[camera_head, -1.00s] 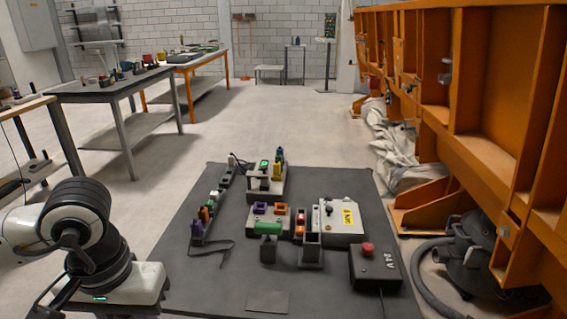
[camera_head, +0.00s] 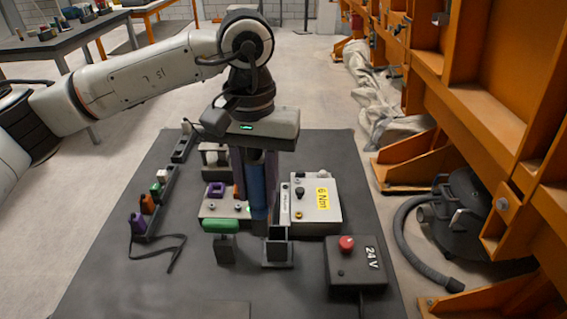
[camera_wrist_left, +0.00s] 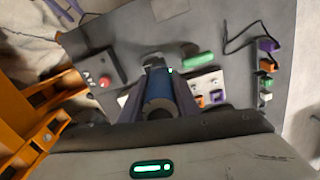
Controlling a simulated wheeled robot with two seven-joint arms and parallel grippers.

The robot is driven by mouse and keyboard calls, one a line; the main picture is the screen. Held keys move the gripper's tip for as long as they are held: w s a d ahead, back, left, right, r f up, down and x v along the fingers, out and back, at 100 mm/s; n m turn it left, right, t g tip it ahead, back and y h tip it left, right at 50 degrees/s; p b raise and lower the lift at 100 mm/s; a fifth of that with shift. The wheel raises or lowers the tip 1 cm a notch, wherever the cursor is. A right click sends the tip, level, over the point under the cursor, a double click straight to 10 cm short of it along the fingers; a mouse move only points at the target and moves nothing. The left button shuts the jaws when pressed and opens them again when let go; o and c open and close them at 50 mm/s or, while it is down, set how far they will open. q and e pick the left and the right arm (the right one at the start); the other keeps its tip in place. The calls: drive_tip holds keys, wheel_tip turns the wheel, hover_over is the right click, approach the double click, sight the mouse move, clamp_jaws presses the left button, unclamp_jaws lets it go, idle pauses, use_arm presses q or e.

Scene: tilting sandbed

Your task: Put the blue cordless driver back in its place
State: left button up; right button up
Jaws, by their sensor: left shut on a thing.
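The blue cordless driver (camera_head: 257,186) is upright between the fingers of my left gripper (camera_head: 255,196), which is shut on it from above. Its dark lower end hangs just behind and left of a black square holder (camera_head: 278,248) on the mat; I cannot tell whether they touch. In the left wrist view the driver (camera_wrist_left: 158,92) shows end-on between the two fingers (camera_wrist_left: 158,108), with the holder partly hidden beyond it. My right gripper is not in view.
A green-topped stand (camera_head: 222,227) is close left of the holder. A grey 6 Nm box (camera_head: 315,210) is behind right, and a 24 V box with a red button (camera_head: 346,243) is to the right. Purple and orange pieces line the left. The front of the mat is mostly clear.

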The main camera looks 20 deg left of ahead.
use_arm(q)
drive_tip(key=w+d+r, duration=0.2)
drive_tip(key=r, duration=0.1)
drive_tip(key=shift+w+d+r, duration=0.15)
drive_tip(key=shift+w+r, duration=0.15)
drive_tip(key=shift+w, duration=0.05)
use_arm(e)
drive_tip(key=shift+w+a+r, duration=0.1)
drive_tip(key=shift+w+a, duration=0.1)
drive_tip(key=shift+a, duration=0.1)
